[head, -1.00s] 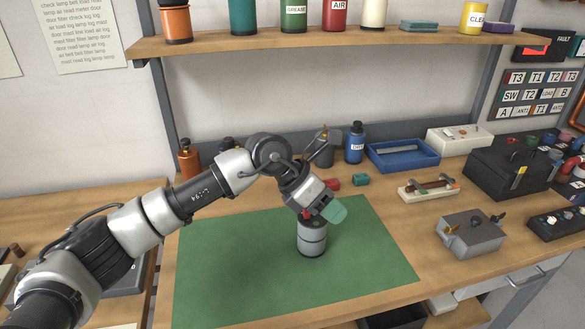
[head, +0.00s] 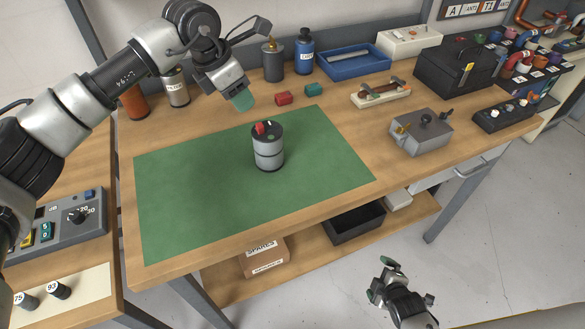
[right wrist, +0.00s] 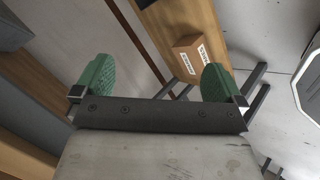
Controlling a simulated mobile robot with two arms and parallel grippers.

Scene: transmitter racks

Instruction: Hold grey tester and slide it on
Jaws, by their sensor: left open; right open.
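A grey metal box (head: 421,134) with dark knobs and a small brass fitting, which looks like the grey tester, sits on the right part of the bench, near its front edge. A grey banded cylinder (head: 268,150) with a red knob on top stands upright on the green mat (head: 200,205). My left gripper (head: 240,98) is open and empty, above the bench behind the cylinder and apart from it. My right gripper (head: 384,279) is open and empty in front of the bench, below and apart from the grey box. Its spread green fingers also show in the right wrist view (right wrist: 157,85).
Behind the grey box lie a cream block with a bar (head: 381,92) and a black box (head: 457,68). A dark terminal block (head: 505,113) is to its right. A blue tray (head: 353,61) is at the back. A cardboard box (head: 264,256) stands on the lower shelf.

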